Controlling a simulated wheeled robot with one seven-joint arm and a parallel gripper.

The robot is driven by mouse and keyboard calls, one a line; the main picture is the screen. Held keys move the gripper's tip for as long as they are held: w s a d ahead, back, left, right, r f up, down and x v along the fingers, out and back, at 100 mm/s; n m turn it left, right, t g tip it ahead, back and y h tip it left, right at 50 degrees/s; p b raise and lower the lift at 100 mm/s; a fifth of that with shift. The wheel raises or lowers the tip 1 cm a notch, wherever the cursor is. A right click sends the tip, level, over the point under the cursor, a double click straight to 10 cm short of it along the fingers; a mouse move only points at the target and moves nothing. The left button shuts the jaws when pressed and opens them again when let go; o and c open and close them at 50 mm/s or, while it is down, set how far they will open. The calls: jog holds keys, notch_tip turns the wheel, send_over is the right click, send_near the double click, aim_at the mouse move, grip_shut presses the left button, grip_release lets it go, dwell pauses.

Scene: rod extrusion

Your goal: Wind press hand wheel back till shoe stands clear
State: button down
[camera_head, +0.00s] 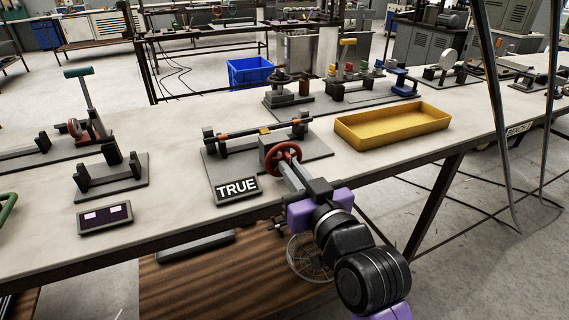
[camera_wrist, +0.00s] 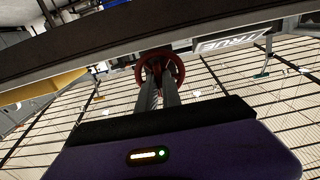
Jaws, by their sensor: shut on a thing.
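The red hand wheel (camera_head: 283,157) faces the front edge of the bench, on the press near the TRUE sign. A rod (camera_head: 245,132) lies across the press between dark end supports, with an orange-yellow piece (camera_head: 264,131) near its middle, above the wheel. I cannot make out whether the shoe touches the rod. My gripper (camera_head: 287,168) reaches up from the front edge with its fingers at the wheel. In the wrist view the fingers of my gripper (camera_wrist: 158,85) are shut on the lower part of the wheel (camera_wrist: 160,57). The finger contact is partly hidden.
A yellow tray (camera_head: 392,141) stands right of the press. The TRUE sign (camera_head: 236,190) lies left of the wheel, close to my gripper. A small display box (camera_head: 105,217) and an empty grey stand (camera_head: 110,183) are further left. The bench's front edge runs beneath my wrist.

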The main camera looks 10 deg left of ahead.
jog(key=shift+f+n+b, duration=0.1)
jog(key=shift+n+b, duration=0.3)
jog(key=shift+n, duration=0.6)
jog(key=c, duration=1.4)
grip_release()
jog(key=shift+c, duration=0.2)
jog(key=shift+s, duration=0.1)
jog(key=v, duration=0.7)
jog(key=shift+s+d, duration=0.25)
